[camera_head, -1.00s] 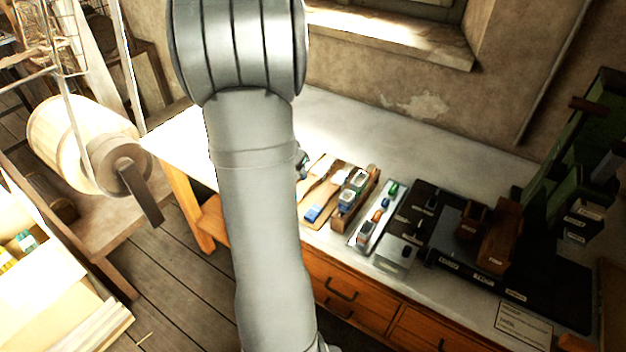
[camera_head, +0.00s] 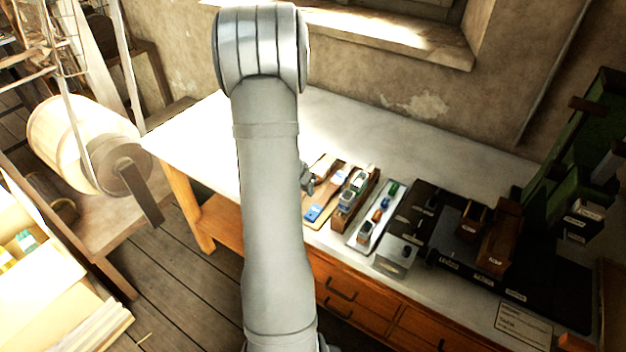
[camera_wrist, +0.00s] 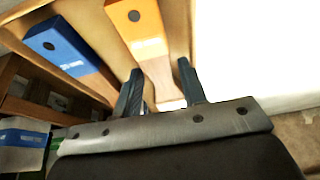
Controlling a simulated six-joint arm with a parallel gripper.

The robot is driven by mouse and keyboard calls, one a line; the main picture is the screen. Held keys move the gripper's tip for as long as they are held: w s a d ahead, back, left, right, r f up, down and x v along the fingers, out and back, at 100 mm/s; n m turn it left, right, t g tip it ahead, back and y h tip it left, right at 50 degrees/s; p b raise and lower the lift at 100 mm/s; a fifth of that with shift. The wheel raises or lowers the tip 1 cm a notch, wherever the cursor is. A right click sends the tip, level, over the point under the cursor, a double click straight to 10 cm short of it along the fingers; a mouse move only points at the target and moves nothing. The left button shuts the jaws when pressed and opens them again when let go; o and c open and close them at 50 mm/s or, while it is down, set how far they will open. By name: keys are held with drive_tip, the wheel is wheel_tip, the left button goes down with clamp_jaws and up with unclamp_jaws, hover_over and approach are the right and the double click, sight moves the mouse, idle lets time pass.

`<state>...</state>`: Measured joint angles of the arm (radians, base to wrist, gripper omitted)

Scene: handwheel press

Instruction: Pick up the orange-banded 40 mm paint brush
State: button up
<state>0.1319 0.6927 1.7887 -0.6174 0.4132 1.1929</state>
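The orange-banded brush (camera_wrist: 140,28) lies at the top middle of the wrist view, its band on a pale board and its bare wooden part running down toward my gripper. My gripper (camera_wrist: 160,88) is open, with one dark finger on each side of the line of the wooden part. I cannot tell whether the fingers are above the brush or level with it. In the head view, my gripper (camera_head: 307,180) shows only partly beside my arm, and the orange band is not clearly visible.
A blue-banded brush (camera_wrist: 62,48) lies just left of the orange one. It also shows in the head view (camera_head: 313,212). A wooden rack (camera_head: 355,190) with small items and a metal tray (camera_head: 378,218) stand to the right on the bench. The bench top (camera_head: 330,115) behind is clear.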

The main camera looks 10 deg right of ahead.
clamp_jaws()
